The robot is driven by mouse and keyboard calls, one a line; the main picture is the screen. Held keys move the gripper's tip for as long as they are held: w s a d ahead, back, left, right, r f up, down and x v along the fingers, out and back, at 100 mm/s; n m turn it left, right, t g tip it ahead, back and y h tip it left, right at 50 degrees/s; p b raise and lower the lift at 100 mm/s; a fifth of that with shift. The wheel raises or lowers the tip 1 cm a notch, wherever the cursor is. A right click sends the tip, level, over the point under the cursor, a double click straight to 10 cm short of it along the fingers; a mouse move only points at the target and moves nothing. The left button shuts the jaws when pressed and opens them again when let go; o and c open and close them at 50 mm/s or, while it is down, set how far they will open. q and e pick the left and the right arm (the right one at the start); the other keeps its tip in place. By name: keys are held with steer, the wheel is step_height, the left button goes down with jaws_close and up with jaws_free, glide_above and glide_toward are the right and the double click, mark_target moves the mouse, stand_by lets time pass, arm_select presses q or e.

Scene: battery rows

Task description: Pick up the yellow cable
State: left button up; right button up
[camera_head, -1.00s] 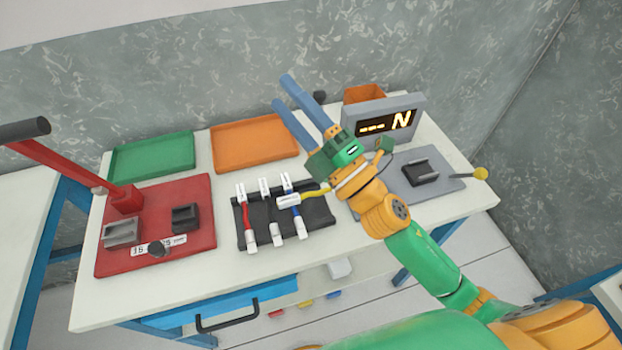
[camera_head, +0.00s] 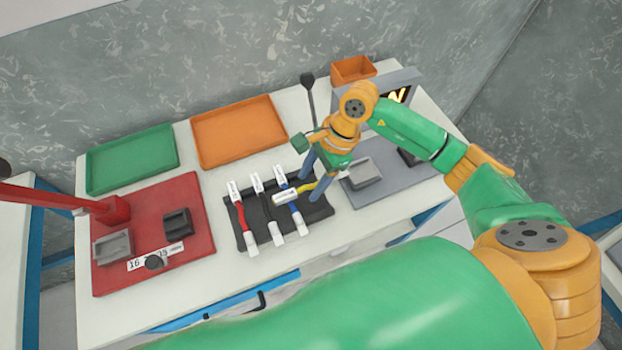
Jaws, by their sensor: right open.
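The yellow cable (camera_head: 306,188) lies at the right part of the black mat (camera_head: 262,208). Its white connector points left and lies across the blue cable (camera_head: 296,216). My right gripper (camera_head: 311,188) points down over the mat's right part with its blue fingers apart, one on the far side and one on the near side of the yellow cable. The cable's visible part runs between them, and its right end is hidden by the gripper. I cannot tell whether the fingers touch the mat. My left gripper is not in view.
Red (camera_head: 239,213) and black (camera_head: 268,210) cables lie left on the mat. A red fixture (camera_head: 190,210) stands left, green (camera_head: 130,160) and orange (camera_head: 240,132) trays behind. A grey fixture (camera_head: 395,180) and a display (camera_head: 397,95) stand right, near my arm.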

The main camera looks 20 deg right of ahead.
jaws_close()
stand_by(0.3)
